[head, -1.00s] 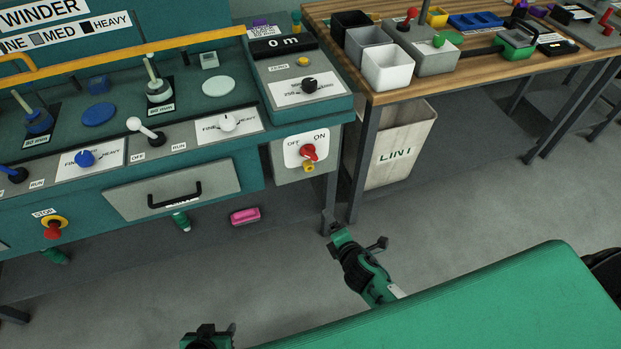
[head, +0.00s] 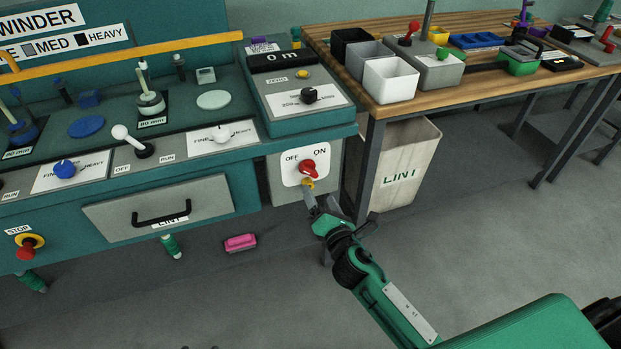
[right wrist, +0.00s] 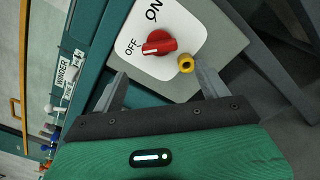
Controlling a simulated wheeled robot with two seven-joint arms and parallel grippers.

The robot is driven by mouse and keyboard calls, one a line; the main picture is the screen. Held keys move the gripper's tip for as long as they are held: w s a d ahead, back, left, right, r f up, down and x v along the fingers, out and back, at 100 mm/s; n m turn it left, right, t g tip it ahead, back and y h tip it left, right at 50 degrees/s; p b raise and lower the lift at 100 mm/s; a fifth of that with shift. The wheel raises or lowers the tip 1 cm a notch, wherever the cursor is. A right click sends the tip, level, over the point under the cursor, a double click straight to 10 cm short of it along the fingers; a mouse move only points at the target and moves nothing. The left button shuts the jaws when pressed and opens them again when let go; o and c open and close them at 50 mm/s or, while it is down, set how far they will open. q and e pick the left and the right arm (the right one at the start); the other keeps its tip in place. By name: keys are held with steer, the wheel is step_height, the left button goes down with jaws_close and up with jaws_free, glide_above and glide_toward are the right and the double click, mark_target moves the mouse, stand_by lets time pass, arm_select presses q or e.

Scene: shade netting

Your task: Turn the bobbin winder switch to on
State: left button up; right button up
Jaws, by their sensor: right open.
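The switch is a red rotary knob (head: 308,168) on a white OFF/ON plate, on a grey box at the right end of the teal winder. In the right wrist view the red knob (right wrist: 158,43) has its pale-marked end turned toward OFF. A small yellow part (right wrist: 186,63) sits just below the knob. My right gripper (head: 322,203) is open and empty, just below and in front of the switch. Its fingers (right wrist: 160,85) show on both sides below the plate, apart from the knob.
A wooden table (head: 460,92) with bins stands right of the winder, its leg close behind my right gripper. A LINT bin (head: 410,165) is under it. A pink block (head: 240,242) lies on the floor. A drawer (head: 110,220) is left of the switch.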

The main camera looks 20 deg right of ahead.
mark_target(309, 170)
steer(key=w, duration=0.8)
steer(key=shift+a, duration=0.15)
steer(key=c, duration=1)
